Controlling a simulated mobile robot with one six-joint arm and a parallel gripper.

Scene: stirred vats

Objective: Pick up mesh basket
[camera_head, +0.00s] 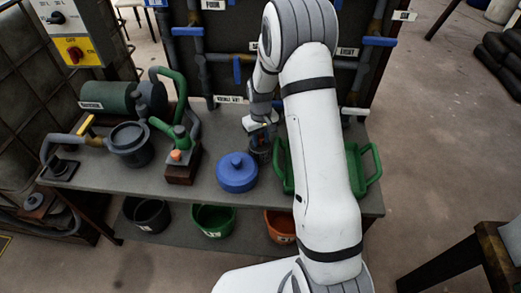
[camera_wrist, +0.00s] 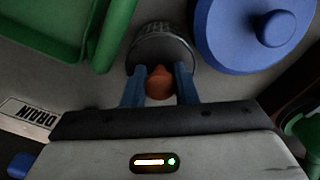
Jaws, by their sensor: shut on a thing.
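The mesh basket (camera_head: 260,156) is a small dark grey round vessel on the bench, between the blue lidded pot and the green tray. In the wrist view the basket (camera_wrist: 163,45) shows its grey ribbed wall at top centre. An orange-brown knob (camera_wrist: 159,84), seemingly its handle, sits between the two blue fingers of my gripper (camera_wrist: 159,90). My gripper (camera_head: 260,132) is shut on it from above. My arm partly hides the basket in the head view, and I cannot tell whether it touches the bench.
The blue lidded pot (camera_head: 237,174) stands close left of the basket. The green tray (camera_head: 360,165) is close right, partly behind my arm. A green-handled valve (camera_head: 182,165) and a grey pot (camera_head: 130,145) stand farther left. Pipes and a dark panel (camera_head: 335,75) rise behind.

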